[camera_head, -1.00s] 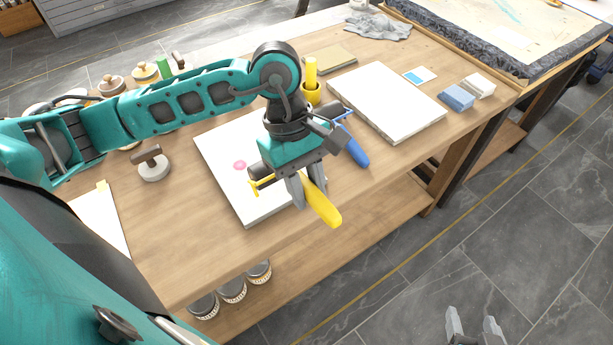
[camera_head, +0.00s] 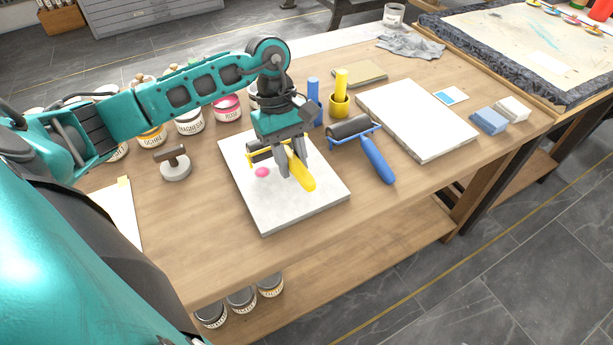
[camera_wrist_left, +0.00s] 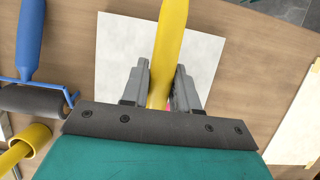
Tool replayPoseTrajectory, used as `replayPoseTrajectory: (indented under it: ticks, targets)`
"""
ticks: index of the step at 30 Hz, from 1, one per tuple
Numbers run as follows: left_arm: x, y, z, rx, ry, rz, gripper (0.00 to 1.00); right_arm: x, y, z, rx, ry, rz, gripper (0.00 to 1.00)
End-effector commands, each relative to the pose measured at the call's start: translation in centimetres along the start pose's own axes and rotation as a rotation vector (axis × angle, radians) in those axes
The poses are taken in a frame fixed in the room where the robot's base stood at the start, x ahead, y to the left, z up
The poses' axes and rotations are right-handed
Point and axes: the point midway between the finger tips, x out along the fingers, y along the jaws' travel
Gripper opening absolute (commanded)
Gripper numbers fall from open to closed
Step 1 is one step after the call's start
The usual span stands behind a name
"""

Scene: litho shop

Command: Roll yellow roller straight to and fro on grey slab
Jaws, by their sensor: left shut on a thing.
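The yellow roller has a yellow handle (camera_head: 303,174) and a dark drum (camera_head: 262,153). My left gripper (camera_head: 291,172) is shut on its handle, above the slab. The drum is over the far part of the slab, partly behind my gripper; I cannot tell whether it touches. The pale grey slab (camera_head: 285,213) lies on the bench with a pink ink dab (camera_head: 262,172) near the drum. In the left wrist view the handle (camera_wrist_left: 171,45) runs up between the fingers (camera_wrist_left: 160,88) over the slab (camera_wrist_left: 118,50). The drum is hidden there. My right gripper is out of view.
A blue roller (camera_head: 374,155) lies just right of the slab. Behind it stand a yellow cup (camera_head: 339,104) and a blue-handled item (camera_head: 314,92). A second white slab (camera_head: 415,120) lies to the right. A knobbed stamp (camera_head: 175,165) and ink jars (camera_head: 190,121) stand left.

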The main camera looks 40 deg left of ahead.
Motion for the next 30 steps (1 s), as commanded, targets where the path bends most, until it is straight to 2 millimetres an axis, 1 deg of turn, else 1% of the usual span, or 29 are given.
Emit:
replayPoseTrajectory:
  ticks: [1,9,15,17,18,22,30]
  targets:
    - [-0.3,0.1,-1.1,-0.004,0.001,0.003,0.0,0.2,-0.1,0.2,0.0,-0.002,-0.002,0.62]
    - [-2.1,0.2,-6.2,-0.003,0.001,0.004,0.0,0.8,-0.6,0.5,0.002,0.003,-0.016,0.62]
    - [-3.2,0.2,-9.2,-0.001,0.0,0.003,0.0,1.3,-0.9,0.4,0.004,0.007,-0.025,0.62]
    - [-3.5,0.2,-9.8,0.0,-0.001,0.003,0.0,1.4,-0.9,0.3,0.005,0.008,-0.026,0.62]
    - [-2.8,0.1,-9.9,0.002,0.0,0.0,0.0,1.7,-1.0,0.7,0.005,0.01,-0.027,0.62]
    - [-2.5,0.1,-10.0,0.002,0.0,0.001,0.0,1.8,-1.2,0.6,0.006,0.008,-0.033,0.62]
    - [-2.5,0.1,-9.9,0.002,0.0,0.001,0.0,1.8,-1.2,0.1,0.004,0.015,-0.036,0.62]
